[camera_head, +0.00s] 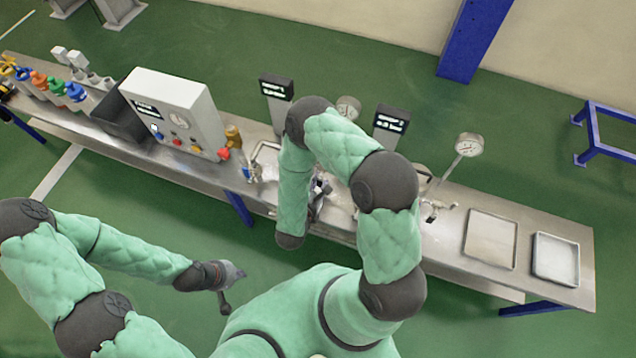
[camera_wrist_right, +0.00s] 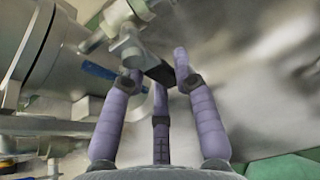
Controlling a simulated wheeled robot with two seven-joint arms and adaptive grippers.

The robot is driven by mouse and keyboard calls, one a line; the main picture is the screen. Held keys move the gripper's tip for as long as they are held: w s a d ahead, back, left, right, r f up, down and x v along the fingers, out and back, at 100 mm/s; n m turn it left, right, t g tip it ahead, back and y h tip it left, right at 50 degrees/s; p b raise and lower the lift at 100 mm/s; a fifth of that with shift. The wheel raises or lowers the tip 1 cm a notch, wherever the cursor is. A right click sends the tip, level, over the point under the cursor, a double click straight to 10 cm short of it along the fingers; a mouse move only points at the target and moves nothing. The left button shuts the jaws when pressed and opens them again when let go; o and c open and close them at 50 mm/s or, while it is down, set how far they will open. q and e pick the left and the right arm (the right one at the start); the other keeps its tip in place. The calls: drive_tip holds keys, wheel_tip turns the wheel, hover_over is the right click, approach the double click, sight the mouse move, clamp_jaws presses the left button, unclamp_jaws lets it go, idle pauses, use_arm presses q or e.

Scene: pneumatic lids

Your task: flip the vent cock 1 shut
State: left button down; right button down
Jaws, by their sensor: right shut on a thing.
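In the right wrist view, vent cock 1 is a small metal fitting (camera_wrist_right: 126,46) with a short dark lever (camera_wrist_right: 155,68) beside a large metal cylinder (camera_wrist_right: 55,65). My right gripper (camera_wrist_right: 160,72) has its purple fingers closed around the lever. In the head view my right arm hides most of this spot. My left gripper (camera_head: 226,284) hangs at the lower left, off the bench and away from the fittings. Its fingers are too small to tell open from shut.
A long metal bench (camera_head: 445,255) carries a grey control box (camera_head: 175,112), display posts (camera_head: 276,88) and a round gauge (camera_head: 468,145). Two shallow trays (camera_head: 467,240) (camera_head: 575,262) lie at the right end. A blue lever (camera_wrist_right: 92,69) is near the gripper.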

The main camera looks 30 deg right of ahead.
drive_tip(key=c, duration=0.9)
unclamp_jaws()
drive_tip(key=shift+c, duration=0.2)
drive_tip(key=shift+a, duration=0.1)
drive_tip(key=v, duration=1.2)
drive_tip(key=shift+w, duration=0.1)
